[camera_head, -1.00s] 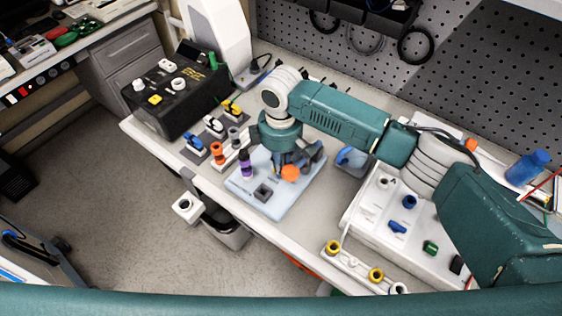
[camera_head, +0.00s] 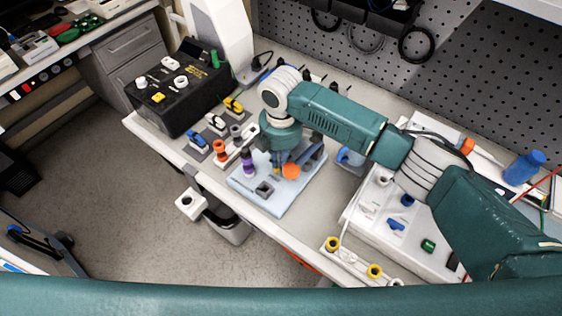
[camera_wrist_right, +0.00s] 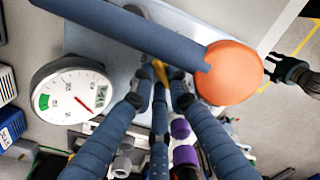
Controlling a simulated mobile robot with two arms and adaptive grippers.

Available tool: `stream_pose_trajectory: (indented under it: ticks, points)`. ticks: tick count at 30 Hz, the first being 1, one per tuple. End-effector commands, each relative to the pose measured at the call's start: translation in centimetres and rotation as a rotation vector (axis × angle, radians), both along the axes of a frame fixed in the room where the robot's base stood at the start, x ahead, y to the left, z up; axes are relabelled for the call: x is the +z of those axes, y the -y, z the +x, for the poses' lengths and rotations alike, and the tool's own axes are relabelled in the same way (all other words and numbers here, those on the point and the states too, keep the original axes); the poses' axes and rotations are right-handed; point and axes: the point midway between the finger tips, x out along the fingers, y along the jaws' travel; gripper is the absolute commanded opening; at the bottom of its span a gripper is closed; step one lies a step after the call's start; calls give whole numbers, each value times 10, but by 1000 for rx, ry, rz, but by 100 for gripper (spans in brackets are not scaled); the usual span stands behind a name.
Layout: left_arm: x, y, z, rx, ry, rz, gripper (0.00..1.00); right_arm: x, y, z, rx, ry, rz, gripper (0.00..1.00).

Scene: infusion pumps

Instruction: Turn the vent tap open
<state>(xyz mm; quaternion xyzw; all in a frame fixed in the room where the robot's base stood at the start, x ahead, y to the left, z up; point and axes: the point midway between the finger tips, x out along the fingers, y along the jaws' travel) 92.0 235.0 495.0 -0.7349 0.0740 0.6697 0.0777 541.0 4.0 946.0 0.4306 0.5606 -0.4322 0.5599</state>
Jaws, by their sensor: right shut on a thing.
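My right gripper (camera_head: 282,168) points down over a pale blue plate (camera_head: 283,199) on the bench. In the right wrist view its blue-grey fingers (camera_wrist_right: 160,88) are closed around a small yellow piece (camera_wrist_right: 160,72), which I take for the vent tap's handle. The fingers hide most of the tap's body. An orange ball (camera_head: 290,171) sits beside the fingers; in the wrist view it (camera_wrist_right: 229,73) is at the end of a long blue-grey bar (camera_wrist_right: 135,32). My left gripper is not in view.
A round white gauge (camera_wrist_right: 72,92) is close to the fingers. Purple (camera_head: 249,165) and orange (camera_head: 219,150) capped parts stand left of the gripper. A black box (camera_head: 180,95) is at the back left. A white panel with coloured knobs (camera_head: 375,215) lies right.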

Motion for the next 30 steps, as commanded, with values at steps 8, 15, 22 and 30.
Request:
stream_pose_trajectory:
  ticks: [8,15,22,30]
  points:
    - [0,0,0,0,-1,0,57,3,-1,3,3,7,3,0]
    - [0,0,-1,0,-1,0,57,2,-1,2,2,6,3,23]
    - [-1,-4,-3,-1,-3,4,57,1,0,1,-23,3,1,23]
    - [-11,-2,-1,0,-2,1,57,-2,2,1,-299,4,-1,23]
